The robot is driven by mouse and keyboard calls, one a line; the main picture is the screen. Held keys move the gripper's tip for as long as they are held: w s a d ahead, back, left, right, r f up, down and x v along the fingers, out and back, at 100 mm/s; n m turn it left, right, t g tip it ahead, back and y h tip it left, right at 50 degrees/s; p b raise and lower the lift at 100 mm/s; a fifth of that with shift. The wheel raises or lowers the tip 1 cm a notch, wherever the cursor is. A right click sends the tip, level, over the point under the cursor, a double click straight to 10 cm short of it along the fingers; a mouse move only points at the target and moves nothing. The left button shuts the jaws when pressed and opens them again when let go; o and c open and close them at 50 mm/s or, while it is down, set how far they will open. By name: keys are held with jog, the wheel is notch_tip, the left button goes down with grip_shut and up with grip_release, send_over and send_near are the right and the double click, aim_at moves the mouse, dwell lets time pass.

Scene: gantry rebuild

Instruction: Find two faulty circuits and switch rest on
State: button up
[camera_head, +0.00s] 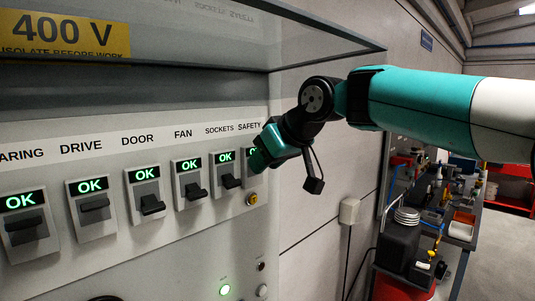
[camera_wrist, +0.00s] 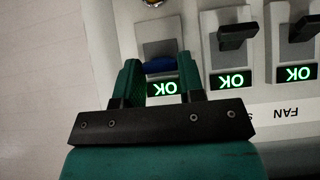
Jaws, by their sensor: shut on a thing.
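The grey panel (camera_head: 95,268) holds a row of switches with green OK displays. From left they are labelled a partly cut-off "...ARING" (camera_head: 26,232), DRIVE (camera_head: 95,205), DOOR (camera_head: 152,204), FAN (camera_head: 196,192), SOCKETS (camera_head: 230,182) and SAFETY. Every fully visible display reads OK. My gripper (camera_head: 262,150) is at the SAFETY switch and covers most of it. In the wrist view, upside down, its blue lever (camera_wrist: 159,66) is between my gripper's fingers (camera_wrist: 159,62), which are shut on it. The SAFETY display (camera_wrist: 164,88) reads OK there. The SOCKETS lever (camera_wrist: 238,32) is beside, untouched.
A yellow 400 V sign (camera_head: 62,35) is under the clear raised cover above the row. A small yellow button (camera_head: 252,199) sits below SAFETY. A cluttered workbench (camera_head: 460,228) stands at right.

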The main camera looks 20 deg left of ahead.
jog(key=shift+a+r+h, duration=0.15)
jog(key=shift+r+h, duration=0.1)
jog(key=shift+h, duration=0.35)
dwell(0.3)
jog(key=o, duration=0.9)
jog(key=shift+o, duration=0.2)
jog(key=s+d+b, duration=0.4)
jog(key=d+b, duration=0.5)
jog(key=d, duration=0.2)
jog(key=shift+s+d+r+g, duration=0.3)
jog(key=shift+s+d+r, duration=0.1)
jog(key=shift+r, duration=0.05)
